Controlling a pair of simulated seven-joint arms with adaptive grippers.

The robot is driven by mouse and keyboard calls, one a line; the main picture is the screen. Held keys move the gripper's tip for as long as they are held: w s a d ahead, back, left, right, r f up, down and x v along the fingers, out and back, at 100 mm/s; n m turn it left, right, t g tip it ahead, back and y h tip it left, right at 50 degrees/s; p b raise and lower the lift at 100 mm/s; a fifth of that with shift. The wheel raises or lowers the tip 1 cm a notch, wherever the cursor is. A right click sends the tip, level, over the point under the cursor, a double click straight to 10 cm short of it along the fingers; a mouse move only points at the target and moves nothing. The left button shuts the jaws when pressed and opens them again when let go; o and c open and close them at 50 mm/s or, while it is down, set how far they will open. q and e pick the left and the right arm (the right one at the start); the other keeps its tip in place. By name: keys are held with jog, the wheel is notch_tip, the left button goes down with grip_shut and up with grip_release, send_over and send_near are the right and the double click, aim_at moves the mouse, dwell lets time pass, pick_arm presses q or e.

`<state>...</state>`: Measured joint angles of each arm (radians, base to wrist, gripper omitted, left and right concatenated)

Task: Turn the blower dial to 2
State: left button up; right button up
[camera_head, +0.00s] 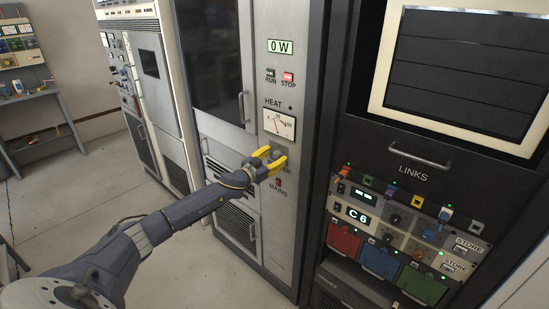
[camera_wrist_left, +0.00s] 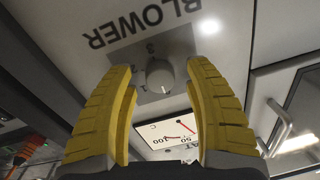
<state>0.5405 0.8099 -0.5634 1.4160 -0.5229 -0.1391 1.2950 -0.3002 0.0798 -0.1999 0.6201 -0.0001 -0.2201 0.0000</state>
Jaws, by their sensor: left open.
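The blower dial (camera_wrist_left: 160,76) is a small round grey knob on a grey plate, under the upside-down word BLOWER in the left wrist view. Numbers show beside it, partly hidden; I cannot tell which one it points to. My left gripper (camera_head: 267,159) is open in front of the light grey cabinet (camera_head: 222,140). In the left wrist view its yellow fingers (camera_wrist_left: 161,68) stand on either side of the dial, with a visible gap to it. In the head view the fingers cover most of the dial's area. My right gripper is not in view.
The HEAT meter (camera_head: 279,123) is just above the dial, with the green RUN and red STOP buttons (camera_head: 287,77) higher up. The MAINS switch (camera_head: 278,183) is below. A dark LINKS rack (camera_head: 415,168) stands at right. A workbench (camera_head: 42,140) is far left.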

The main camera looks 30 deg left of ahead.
pick_arm(q)
jog(key=shift+c, duration=0.3)
grip_shut()
dwell(0.3)
